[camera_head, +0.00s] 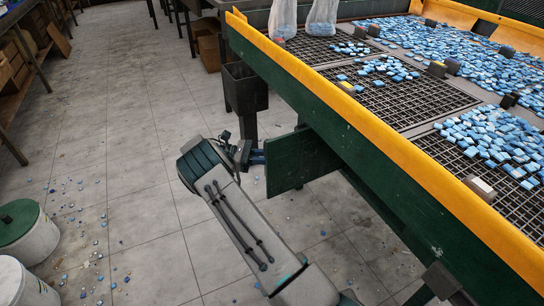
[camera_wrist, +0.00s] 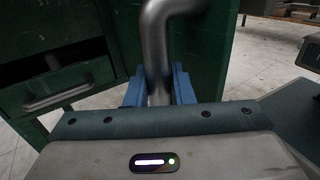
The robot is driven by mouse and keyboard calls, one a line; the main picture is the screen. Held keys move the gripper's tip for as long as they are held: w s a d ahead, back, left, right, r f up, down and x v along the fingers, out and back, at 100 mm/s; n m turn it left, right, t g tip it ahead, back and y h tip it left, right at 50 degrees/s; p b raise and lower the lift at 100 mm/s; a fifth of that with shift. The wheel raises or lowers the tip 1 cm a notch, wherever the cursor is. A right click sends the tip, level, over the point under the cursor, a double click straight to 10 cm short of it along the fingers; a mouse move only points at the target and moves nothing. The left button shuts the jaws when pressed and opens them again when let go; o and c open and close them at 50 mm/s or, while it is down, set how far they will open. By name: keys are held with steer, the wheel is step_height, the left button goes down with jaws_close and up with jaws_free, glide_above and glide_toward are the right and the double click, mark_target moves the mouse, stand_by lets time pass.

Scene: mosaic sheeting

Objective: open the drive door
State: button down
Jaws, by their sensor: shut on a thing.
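The drive door (camera_head: 300,160) is a dark green panel below the side of the green and yellow sheeting table. It stands swung out from the table's side, at an angle. In the wrist view the door (camera_wrist: 210,50) fills the upper middle, with a thick grey metal handle (camera_wrist: 155,45) in front of it. My gripper (camera_head: 257,157) is at the door's left edge. In the wrist view its blue fingers (camera_wrist: 158,92) are on both sides of the handle's lower part, shut on it. The handle is hidden by my gripper in the head view.
The table (camera_head: 390,160) carries grids with many blue tiles. A dark bin (camera_head: 245,88) hangs on its leg beyond the door. A lidded bucket (camera_head: 25,235) stands at the left. The tiled floor left of the door is open, with scattered tiles. A drawer-like green front with a handle (camera_wrist: 70,93) shows at the left of the wrist view.

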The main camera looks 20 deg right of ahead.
steer(key=shift+w, duration=0.35)
steer(key=c, duration=1.3)
jaws_free()
steer(key=shift+d, duration=0.1)
